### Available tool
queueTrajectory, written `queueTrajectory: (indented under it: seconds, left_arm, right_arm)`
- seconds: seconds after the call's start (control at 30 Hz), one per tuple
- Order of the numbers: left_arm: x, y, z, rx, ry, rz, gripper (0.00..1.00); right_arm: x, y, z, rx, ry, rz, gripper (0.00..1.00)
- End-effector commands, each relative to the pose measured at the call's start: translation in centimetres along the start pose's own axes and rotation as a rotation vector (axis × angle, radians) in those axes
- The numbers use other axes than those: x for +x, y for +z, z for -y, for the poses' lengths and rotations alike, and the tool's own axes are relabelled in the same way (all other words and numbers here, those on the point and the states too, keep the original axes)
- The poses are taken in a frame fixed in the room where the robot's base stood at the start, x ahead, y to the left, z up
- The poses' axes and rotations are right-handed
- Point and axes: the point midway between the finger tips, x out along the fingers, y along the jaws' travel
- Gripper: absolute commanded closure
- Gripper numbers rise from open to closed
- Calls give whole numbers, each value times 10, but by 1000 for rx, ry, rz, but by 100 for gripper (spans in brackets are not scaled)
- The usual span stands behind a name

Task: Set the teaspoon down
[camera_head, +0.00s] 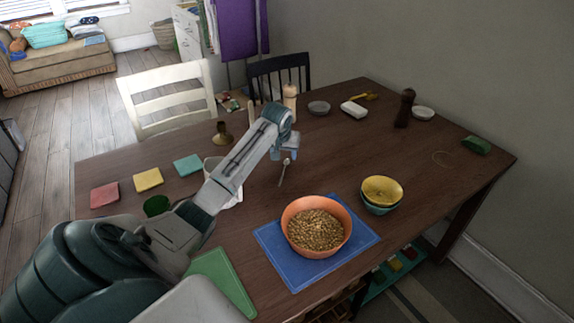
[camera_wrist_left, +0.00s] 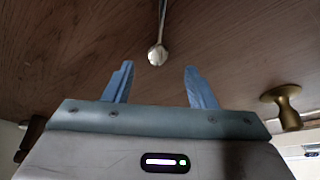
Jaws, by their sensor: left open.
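The teaspoon (camera_head: 284,172) lies on the bare wood of the dining table, near its middle. In the left wrist view the teaspoon (camera_wrist_left: 158,52) shows its bowl end close to the gap between my fingers, with its handle running out of the top of the picture. My left gripper (camera_head: 289,152) is open and empty, just by the teaspoon in the head view. Its two blue fingers (camera_wrist_left: 158,68) stand apart with nothing between them. My right gripper is not in view.
An orange bowl of brown pieces (camera_head: 318,245) stands on a blue mat (camera_head: 278,262). Yellow and teal stacked bowls (camera_head: 382,191) are to its right. A white container (camera_head: 212,163) stands partly behind my forearm. A brass candlestick (camera_head: 221,136) is left of my gripper. Table around the teaspoon is clear.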

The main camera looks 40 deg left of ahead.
Motion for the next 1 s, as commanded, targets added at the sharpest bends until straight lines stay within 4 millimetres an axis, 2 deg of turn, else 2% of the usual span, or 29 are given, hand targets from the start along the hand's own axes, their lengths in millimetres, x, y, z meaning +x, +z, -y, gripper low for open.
queueTrajectory:
  seconds: [0.2, 0.3, 0.43, 0.63, 0.87, 1.0]
  left_arm:
    - [30, 4, -4, 0, 1, 3, 49]
    - [43, 3, -3, -1, -1, 2, 49]
    - [50, 4, -3, 0, 0, 0, 49]
    - [50, 3, -3, 1, 0, -1, 49]
    - [50, 3, -3, 1, -1, -1, 94]
    - [50, 3, -3, 1, -1, -1, 100]
  right_arm:
    - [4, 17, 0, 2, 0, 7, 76]
    - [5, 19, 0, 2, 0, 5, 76]
    - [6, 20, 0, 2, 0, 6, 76]
    - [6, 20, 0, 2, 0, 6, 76]
    - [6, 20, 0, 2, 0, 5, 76]
    - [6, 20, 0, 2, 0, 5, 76]
